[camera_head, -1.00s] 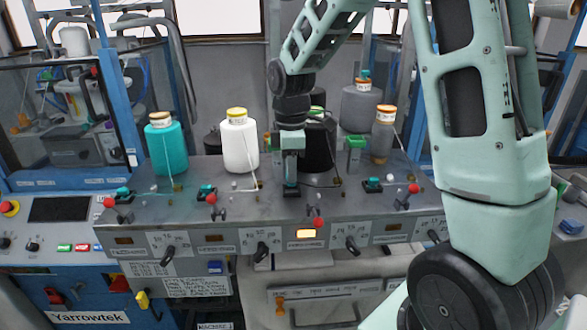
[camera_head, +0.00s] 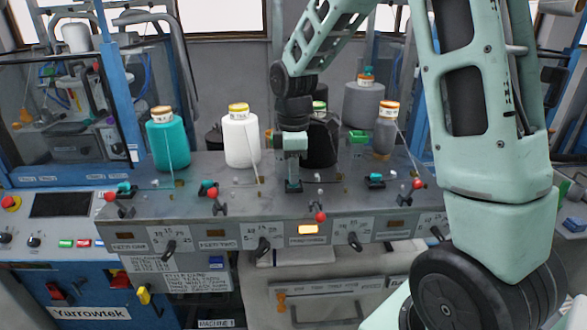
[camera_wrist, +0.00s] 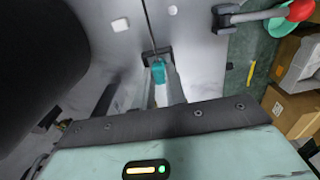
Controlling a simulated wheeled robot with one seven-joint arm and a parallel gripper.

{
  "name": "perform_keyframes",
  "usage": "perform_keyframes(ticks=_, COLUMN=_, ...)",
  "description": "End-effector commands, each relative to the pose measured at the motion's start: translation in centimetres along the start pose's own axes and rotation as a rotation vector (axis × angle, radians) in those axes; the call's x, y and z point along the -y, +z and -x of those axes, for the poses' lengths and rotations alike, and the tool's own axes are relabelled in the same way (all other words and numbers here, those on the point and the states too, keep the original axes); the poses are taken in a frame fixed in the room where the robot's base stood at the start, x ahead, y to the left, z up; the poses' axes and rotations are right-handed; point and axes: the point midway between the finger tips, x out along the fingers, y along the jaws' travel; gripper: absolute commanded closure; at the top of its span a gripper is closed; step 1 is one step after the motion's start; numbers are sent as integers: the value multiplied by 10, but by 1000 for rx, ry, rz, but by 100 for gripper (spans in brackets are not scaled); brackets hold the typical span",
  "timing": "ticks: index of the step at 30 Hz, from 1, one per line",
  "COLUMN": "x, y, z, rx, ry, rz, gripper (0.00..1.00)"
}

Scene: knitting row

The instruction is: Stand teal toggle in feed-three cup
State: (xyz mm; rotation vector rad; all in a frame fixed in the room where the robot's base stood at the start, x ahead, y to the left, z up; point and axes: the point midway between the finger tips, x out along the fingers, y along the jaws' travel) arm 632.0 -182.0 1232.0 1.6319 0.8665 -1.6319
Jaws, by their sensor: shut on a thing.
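The teal toggle (camera_wrist: 158,72) shows between my fingertips in the wrist view, beside a dark square-edged holder (camera_wrist: 152,53) on the grey rail, which looks like the feed-three cup. My gripper (camera_head: 293,181) points down at the rail in the head view, behind the lit FEED-THREE label (camera_head: 308,229). It also shows in the wrist view (camera_wrist: 159,84), shut on the toggle. My fingers hide much of the toggle and cup. I cannot tell whether the toggle's lower end is inside the cup or touching it.
Teal (camera_head: 168,145), white (camera_head: 240,140) and black (camera_head: 321,145) yarn cones stand behind the rail. A red-knobbed lever (camera_head: 320,217) is close to my gripper's right. Other feeds with teal toggles (camera_head: 207,184) lie along the rail. A thin yarn runs near the holder.

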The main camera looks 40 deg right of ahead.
Motion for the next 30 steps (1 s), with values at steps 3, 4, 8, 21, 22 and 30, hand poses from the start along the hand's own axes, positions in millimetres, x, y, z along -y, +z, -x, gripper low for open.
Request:
perform_keyframes(ticks=3, x=0, y=0, z=-4, rx=0, ry=0, rz=0, gripper=100)
perform_keyframes(ticks=4, x=0, y=0, z=-4, rx=0, ry=0, rz=0, gripper=100)
perform_keyframes(ticks=8, x=0, y=0, z=-6, rx=0, ry=0, rz=0, gripper=100)
perform_keyframes(ticks=21, x=0, y=0, z=-5, rx=0, ry=0, rz=0, gripper=62)
perform_keyframes(ticks=22, x=0, y=0, z=-5, rx=0, ry=0, rz=0, gripper=62)
perform_keyframes(ticks=30, x=-1, y=0, z=8, rx=-1, ry=4, rz=0, gripper=62)
